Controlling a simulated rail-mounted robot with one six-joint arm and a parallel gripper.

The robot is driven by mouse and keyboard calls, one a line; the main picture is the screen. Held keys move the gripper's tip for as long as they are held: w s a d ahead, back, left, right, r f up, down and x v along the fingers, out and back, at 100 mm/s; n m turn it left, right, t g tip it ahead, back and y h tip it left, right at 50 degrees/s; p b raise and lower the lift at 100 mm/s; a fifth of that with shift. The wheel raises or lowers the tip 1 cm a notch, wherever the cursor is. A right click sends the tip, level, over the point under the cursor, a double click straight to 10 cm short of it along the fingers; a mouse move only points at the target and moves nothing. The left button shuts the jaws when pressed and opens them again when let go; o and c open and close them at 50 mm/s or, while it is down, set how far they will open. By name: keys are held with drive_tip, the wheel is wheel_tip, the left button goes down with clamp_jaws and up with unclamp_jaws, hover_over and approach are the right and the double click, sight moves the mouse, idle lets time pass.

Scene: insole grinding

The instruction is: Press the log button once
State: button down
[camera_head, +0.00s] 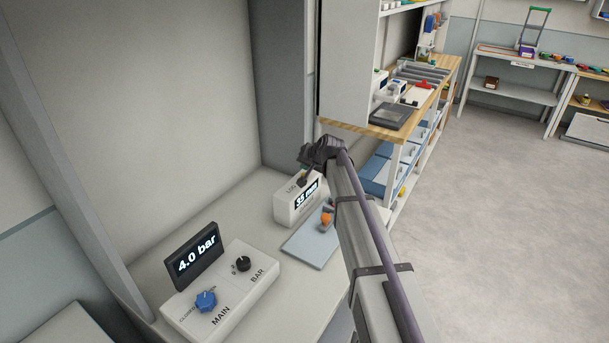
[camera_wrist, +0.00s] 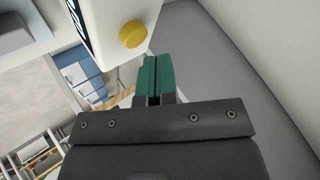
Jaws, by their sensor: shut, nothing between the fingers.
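The log box (camera_head: 284,211) is a small white box on the bench, marked LOG, with a lit display that seems to read 35 mm. In the wrist view, the white box (camera_wrist: 108,22) shows a round yellow button (camera_wrist: 132,34) on its face. My gripper (camera_wrist: 152,62) has green fingers, shut and empty, with the tips just below the button in the picture. I cannot tell whether they touch it. In the head view, my gripper (camera_head: 303,181) is over the top of the box, and the button is hidden behind it.
A control box (camera_head: 240,290) with a blue MAIN knob, a black BAR knob and a 4.0 bar display stands at the front left. A light blue mat (camera_head: 301,250) with an orange item lies beside the log box. A wooden-topped bench (camera_head: 350,127) stands behind.

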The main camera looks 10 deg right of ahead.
idle(0.8)
drive_tip(key=shift+f+b, duration=0.45)
drive_tip(key=shift+f+b, duration=0.45)
drive_tip(key=shift+b, duration=0.05)
idle(0.3)
drive_tip(key=shift+r, duration=0.1)
drive_tip(key=shift+r+p, duration=0.8)
drive_tip(key=shift+p, duration=0.15)
drive_tip(key=shift+r, duration=0.1)
wheel_tip(320, 180, up, 5)
drive_tip(key=p, duration=0.5)
drive_tip(key=shift+f, duration=0.2)
